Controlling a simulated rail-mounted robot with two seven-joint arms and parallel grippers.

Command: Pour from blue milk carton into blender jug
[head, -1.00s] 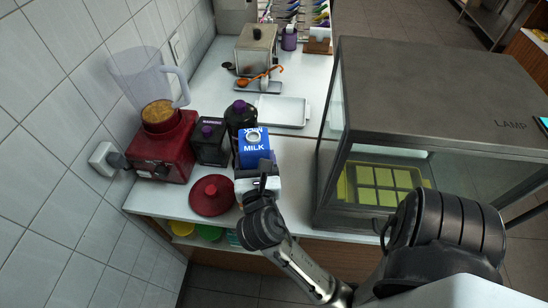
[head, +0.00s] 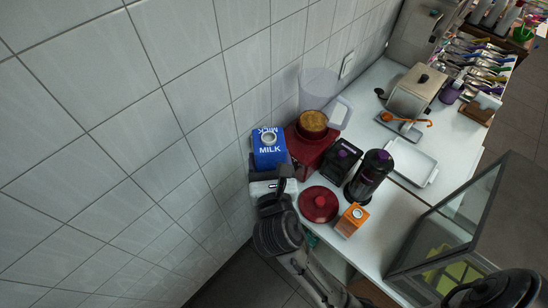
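The blue milk carton (head: 269,150), with a white cap and "MILK" on its face, is held near the tiled wall, left of the blender. The carton looks roughly upright. The clear blender jug (head: 317,88) stands on the red blender base (head: 305,153), with a light grey handle (head: 341,113) on its right. A round brown mass (head: 312,122) shows at its bottom. The carton is beside the jug, not over it.
A black box carton (head: 340,161), a black bottle (head: 370,177), a red lid (head: 318,204) and an orange carton (head: 352,220) stand right of the blender. A white tray (head: 411,163) lies beyond. The glass case (head: 455,215) stands at right. The wall is close on the left.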

